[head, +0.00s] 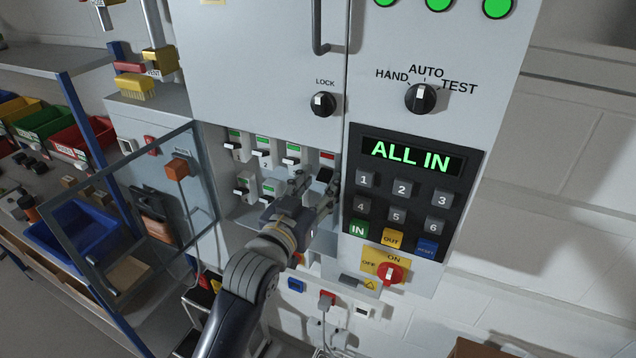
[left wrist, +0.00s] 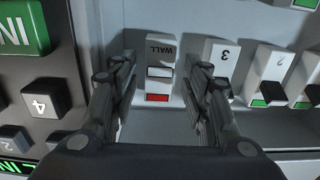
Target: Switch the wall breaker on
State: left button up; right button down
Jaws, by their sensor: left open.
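The wall breaker (left wrist: 160,52), a light housing marked WALL with a small pale lever and a red window, is in the left wrist view, which shows it upside down. In the head view its red window (head: 328,156) shows at the right end of the upper breaker row, and its lower part is hard to make out behind the gripper. My left gripper (head: 315,183) is open in front of it. In the left wrist view the two fingers (left wrist: 161,76) appear on either side of the breaker, with gaps visible. I cannot tell their exact depth. My right gripper is not in view.
Breaker 3 (left wrist: 221,62), with a green window, is close beside one finger. Several other breakers show green windows. The keypad (head: 400,204) is right of the gripper, under a display (head: 411,157) reading ALL IN. An open framed door (head: 213,187) stands out at the left.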

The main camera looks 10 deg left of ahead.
pick_arm(q)
jog(key=shift+c, duration=0.5)
grip_shut()
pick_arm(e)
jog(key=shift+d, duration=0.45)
pick_arm(q)
jog(key=shift+r, duration=0.1)
jog(key=shift+r+g+y, duration=0.3)
jog(key=shift+r+g, duration=0.15)
jog(key=shift+g, duration=0.45)
jog(key=shift+r+g+y, duration=0.3)
jog(key=shift+r+g, duration=0.15)
jog(key=shift+g, duration=0.45)
jog(key=shift+r+g, duration=0.3)
jog(key=shift+g, duration=0.4)
jog(key=shift+y, duration=0.3)
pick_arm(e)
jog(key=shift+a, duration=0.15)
